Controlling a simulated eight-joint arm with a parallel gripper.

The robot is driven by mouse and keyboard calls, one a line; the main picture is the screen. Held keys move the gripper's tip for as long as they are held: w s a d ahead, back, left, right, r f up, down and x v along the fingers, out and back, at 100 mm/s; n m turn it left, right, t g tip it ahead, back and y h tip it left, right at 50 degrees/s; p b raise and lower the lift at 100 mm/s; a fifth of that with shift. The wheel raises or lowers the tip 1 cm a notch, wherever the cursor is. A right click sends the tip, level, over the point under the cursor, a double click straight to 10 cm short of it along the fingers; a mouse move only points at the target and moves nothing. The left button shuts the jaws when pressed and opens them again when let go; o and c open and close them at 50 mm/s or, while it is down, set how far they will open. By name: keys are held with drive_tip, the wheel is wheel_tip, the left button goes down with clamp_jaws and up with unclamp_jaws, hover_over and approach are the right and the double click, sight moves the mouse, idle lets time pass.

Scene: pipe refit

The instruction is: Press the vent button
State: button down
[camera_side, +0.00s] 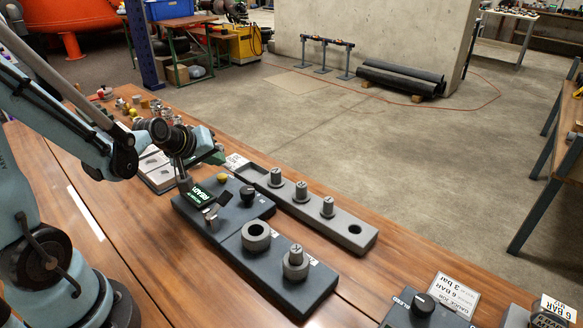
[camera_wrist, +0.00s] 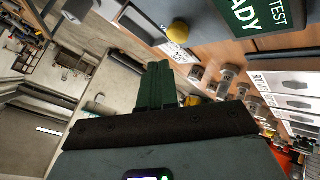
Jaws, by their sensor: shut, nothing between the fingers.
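A yellow round button (camera_side: 222,178) stands on the dark control box (camera_side: 232,212), behind the green "READY" display (camera_side: 202,192). The button (camera_wrist: 178,31) also shows in the wrist view, near the top, with the display (camera_wrist: 254,14) to its right. I cannot read a vent label on it. My gripper (camera_side: 217,157) is shut and empty, held above the far side of the box, apart from the button. In the wrist view its green fingers (camera_wrist: 160,70) are together, below and left of the button.
A black knob (camera_side: 247,194) is right of the button. A grey rack (camera_side: 345,229) with several capped cylinders lies behind the box. A block with a ring (camera_side: 256,237) and a grey fitting (camera_side: 295,263) adjoins it in front. Another knob panel (camera_side: 412,305) is at lower right.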

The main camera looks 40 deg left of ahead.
sight(219, 178)
drive_tip(key=shift+r, duration=1.85)
drive_tip(key=s+d+r+m+g+h, duration=0.2)
drive_tip(key=s+d+r+m, duration=0.1)
drive_tip(key=s+d+m, duration=0.5)
drive_tip(key=d+m, duration=0.3)
drive_tip(key=d, duration=0.2)
drive_tip(key=shift+s+d, duration=0.15)
drive_tip(key=shift+d, duration=0.1)
